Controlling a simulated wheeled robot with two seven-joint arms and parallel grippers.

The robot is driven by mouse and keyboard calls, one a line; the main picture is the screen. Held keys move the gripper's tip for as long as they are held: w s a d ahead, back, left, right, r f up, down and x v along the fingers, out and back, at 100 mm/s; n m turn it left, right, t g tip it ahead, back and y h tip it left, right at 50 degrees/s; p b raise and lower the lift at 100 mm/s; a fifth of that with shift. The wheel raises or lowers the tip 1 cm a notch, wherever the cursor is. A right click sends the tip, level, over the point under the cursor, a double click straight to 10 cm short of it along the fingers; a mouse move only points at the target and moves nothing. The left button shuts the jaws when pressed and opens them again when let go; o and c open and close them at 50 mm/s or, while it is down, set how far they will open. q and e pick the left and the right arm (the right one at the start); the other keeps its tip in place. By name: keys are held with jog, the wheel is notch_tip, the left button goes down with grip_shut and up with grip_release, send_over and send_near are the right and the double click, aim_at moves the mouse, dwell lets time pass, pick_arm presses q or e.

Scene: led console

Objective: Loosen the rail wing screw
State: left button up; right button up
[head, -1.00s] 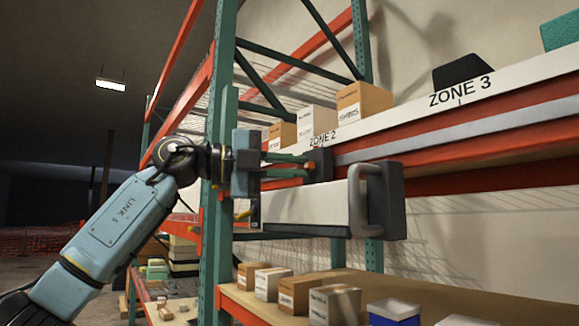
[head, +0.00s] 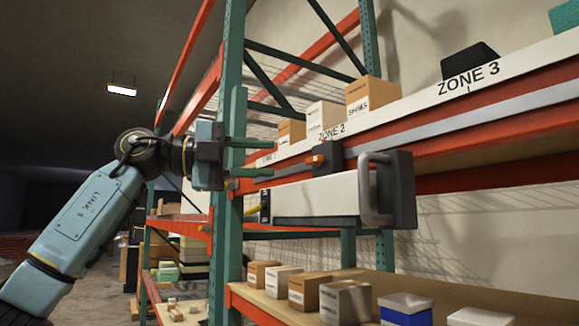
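The orange rail wing screw (head: 316,160) sits on a dark clamp block (head: 328,157) on the rail, above the white LED console (head: 318,198). The console is a long box with a grey handle (head: 372,190) and dark end at its right. My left gripper (head: 272,157) is left of the wing screw, its two greenish fingers spread apart and pointing right towards it. The fingers are empty, with a clear gap between their tips and the screw. My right gripper is not in view.
A green rack upright (head: 233,110) stands close by my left gripper. A yellow-tipped part (head: 252,210) sticks out at the console's left end. Cartons (head: 365,95) stand above the rail, and several boxes (head: 310,288) stand on the shelf below.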

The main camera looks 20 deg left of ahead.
pick_arm(q)
jog(key=v, duration=0.5)
jog(key=shift+s+a+b, duration=0.1)
jog(key=shift+a+b, duration=0.1)
jog(key=shift+b, duration=0.1)
